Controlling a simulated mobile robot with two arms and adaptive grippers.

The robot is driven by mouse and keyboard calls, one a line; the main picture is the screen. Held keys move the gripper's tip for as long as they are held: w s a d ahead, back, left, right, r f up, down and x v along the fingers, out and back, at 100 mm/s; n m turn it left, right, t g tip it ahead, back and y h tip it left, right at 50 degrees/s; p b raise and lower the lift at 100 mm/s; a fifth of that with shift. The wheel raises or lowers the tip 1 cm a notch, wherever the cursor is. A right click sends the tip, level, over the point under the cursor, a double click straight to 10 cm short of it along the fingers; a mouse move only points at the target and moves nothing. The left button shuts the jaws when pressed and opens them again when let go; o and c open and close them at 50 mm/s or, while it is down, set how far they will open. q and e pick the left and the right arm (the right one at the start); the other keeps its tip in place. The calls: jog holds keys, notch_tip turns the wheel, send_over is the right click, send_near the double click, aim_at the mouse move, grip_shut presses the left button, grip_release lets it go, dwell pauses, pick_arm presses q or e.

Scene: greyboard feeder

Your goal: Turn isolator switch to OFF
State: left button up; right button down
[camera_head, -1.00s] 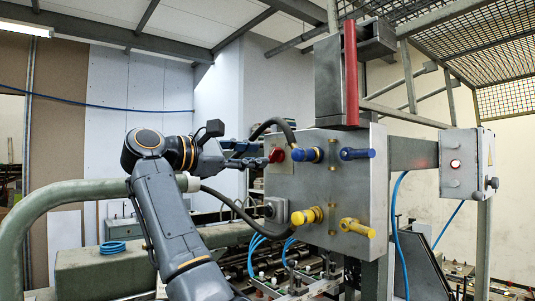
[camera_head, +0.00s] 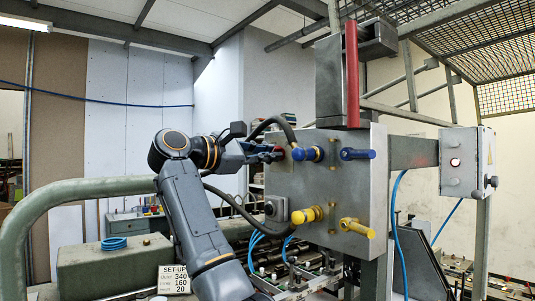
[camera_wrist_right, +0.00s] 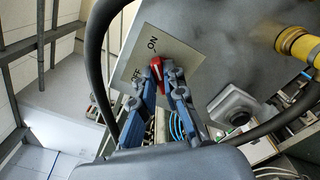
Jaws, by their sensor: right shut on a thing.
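The isolator switch is a red knob (camera_wrist_right: 157,66) on a pale label plate (camera_wrist_right: 178,55) marked ON and OFF, in the right wrist view. The plate is on the grey metal cabinet (camera_head: 345,195). My right gripper (camera_wrist_right: 163,82) is shut on the red knob, its blue-grey fingers on either side. In the head view my right gripper (camera_head: 268,153) is at the left face of the cabinet and covers most of the switch. The fingers hide part of the knob, so its exact setting is hard to read. My left gripper is out of view.
A black hose (camera_head: 277,121) arches close above my gripper. Blue fittings (camera_head: 358,154) and yellow fittings (camera_head: 356,228) stick out of the cabinet. A box with a round lamp (camera_head: 455,162) stands at the right; the lamp looks unlit. A green tube rail (camera_head: 75,189) crosses the left.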

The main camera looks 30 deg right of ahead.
jog(key=shift+n, duration=0.4)
jog(key=shift+w+n, duration=0.15)
jog(key=shift+n, duration=4.05)
jog(key=shift+w+n, duration=0.15)
jog(key=shift+n, duration=4.05)
jog(key=c, duration=1.4)
grip_release()
